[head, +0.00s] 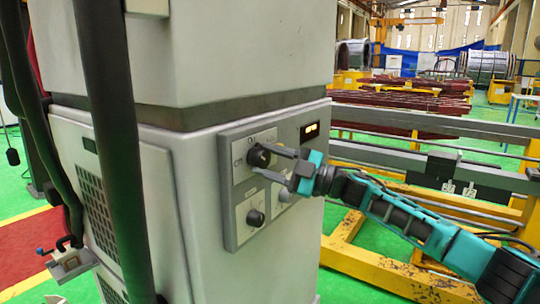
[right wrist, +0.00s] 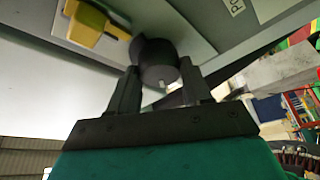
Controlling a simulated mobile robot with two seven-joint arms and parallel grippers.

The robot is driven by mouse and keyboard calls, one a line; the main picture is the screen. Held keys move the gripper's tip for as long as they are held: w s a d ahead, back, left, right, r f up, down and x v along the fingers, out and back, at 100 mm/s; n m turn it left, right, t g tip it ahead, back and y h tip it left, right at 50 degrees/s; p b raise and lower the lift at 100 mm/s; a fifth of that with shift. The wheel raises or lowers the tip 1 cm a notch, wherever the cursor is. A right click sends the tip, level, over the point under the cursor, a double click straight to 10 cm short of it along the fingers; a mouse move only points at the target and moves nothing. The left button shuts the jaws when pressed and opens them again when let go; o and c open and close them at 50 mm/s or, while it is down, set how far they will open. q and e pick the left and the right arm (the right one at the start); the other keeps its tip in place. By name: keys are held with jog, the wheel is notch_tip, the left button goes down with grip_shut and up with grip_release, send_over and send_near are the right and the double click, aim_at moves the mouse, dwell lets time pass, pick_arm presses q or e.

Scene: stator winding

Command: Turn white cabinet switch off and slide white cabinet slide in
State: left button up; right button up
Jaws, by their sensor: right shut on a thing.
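The white cabinet (head: 205,210) stands at the centre of the head view, with a grey control panel (head: 236,185) on its right face. A round black knob switch (head: 259,156) sits at the panel's upper left. My right gripper (head: 267,161) reaches in from the right and is shut on this knob. The right wrist view shows the dark knob (right wrist: 157,58) between the two fingers (right wrist: 160,76). I cannot read the knob's setting. A second knob (head: 255,217) sits lower on the panel. I cannot clearly make out the slide. My left gripper is not in view.
A small lit display (head: 309,130) is at the panel's upper right. A yellow part (right wrist: 88,22) is beside the knob in the right wrist view. A yellow frame (head: 360,262) stands right of the cabinet. Thick dark vertical hoses cross the left side.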

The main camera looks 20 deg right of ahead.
jog(key=n+g+p, duration=0.1)
jog(key=n+g, duration=0.1)
jog(key=n, duration=0.3)
jog(key=shift+r, duration=0.15)
jog(key=shift+n+g+h+p, duration=0.3)
jog(key=shift+n+h+p, duration=0.4)
jog(key=shift+n, duration=0.7)
jog(key=o, duration=1.1)
jog(key=shift+c, duration=0.2)
jog(key=shift+d, duration=0.1)
jog(key=b+v, duration=0.1)
jog(key=v, duration=1.1)
jog(key=shift+s+d+b, duration=0.15)
jog(key=shift+d+b, duration=0.2)
jog(key=shift+b, duration=0.05)
